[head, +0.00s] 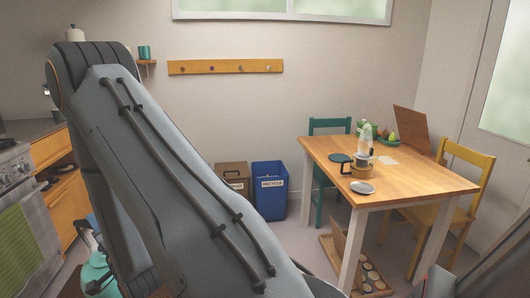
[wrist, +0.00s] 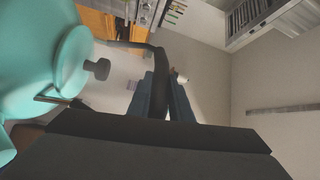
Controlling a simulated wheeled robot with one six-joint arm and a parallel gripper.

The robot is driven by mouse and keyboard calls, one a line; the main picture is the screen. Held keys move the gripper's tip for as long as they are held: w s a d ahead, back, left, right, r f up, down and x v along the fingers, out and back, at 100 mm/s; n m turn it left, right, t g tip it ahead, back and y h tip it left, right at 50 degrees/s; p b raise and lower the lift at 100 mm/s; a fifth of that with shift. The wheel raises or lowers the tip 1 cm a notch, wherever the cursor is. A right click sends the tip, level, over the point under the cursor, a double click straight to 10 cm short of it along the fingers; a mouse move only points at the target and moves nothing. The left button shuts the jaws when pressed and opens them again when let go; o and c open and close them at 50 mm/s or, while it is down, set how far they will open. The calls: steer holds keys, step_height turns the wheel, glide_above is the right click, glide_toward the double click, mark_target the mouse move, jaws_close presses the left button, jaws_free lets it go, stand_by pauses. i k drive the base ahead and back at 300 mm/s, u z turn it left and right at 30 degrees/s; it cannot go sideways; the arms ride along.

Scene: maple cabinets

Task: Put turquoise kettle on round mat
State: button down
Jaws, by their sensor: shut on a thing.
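The turquoise kettle (head: 97,276) is at the lower left of the head view, partly cut off by the frame edge and beside my arm. In the wrist view its body (wrist: 40,60) fills the left side, with a dark knob and a dark handle (wrist: 135,45). My gripper (wrist: 163,92) is shut on that handle, which runs between its blue fingers. The kettle looks tilted in the wrist view. A flat dark teal disc (head: 340,158) on the wooden table may be the round mat; I cannot be sure at this size.
Bins (head: 270,190) stand by the wall; a stove (head: 20,200) is at left.

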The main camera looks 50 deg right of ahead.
mark_target(341, 159)
steer(key=z, duration=0.2)
steer(key=i, duration=1.05)
steer(key=z, duration=1)
steer(key=i, duration=0.65)
steer(key=z, duration=1.2)
steer(key=i, duration=0.5)
steer(key=z, duration=0.3)
